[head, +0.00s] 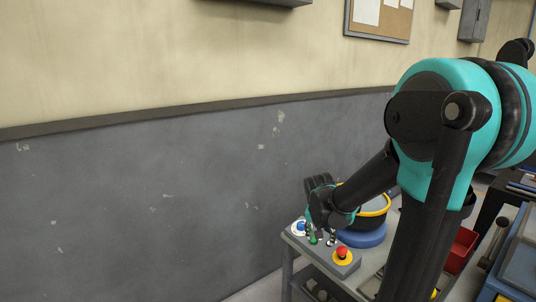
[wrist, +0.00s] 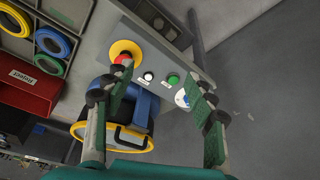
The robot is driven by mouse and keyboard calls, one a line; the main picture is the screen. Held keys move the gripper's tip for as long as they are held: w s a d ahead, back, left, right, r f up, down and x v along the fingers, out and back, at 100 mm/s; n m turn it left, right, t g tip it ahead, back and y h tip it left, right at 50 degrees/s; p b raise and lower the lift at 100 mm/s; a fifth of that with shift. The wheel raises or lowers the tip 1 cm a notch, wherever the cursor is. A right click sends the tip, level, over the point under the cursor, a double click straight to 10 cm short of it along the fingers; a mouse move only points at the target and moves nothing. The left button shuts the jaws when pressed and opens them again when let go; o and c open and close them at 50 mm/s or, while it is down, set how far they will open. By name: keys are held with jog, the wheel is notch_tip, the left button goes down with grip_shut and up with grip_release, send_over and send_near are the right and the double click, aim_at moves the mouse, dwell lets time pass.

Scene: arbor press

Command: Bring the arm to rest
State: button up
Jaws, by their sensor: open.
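My gripper (wrist: 155,112) is open and empty in the wrist view, its two fingers apart over the control panel. In the head view my gripper (head: 322,232) hangs above the grey control box at the table's left end, partly hidden by its own links. The box carries a red stop button on a yellow base (head: 342,254), a green button (wrist: 172,80), a white button (wrist: 148,76) and a blue knob (head: 300,227). Whether a fingertip touches any button cannot be told. My arm reaches down and left from the right side of the head view.
A round container with a yellow rim (head: 376,205) stands on a blue base (head: 362,238) close behind my gripper. A red bin (wrist: 27,91) and trays with coloured rings (wrist: 54,42) lie farther along the grey table. A grey wall (head: 140,200) runs behind; the floor beside the table is clear.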

jog(key=s+f+n+y, duration=0.1)
jog(key=s+f+n, duration=0.1)
jog(key=s, duration=0.6)
jog(key=s+f+n, duration=0.2)
jog(key=s+n, duration=0.1)
jog(key=s, duration=0.5)
jog(key=shift+d+f+t+y, duration=0.2)
jog(key=shift+d+t+y, duration=0.1)
jog(key=shift+d+y, duration=0.15)
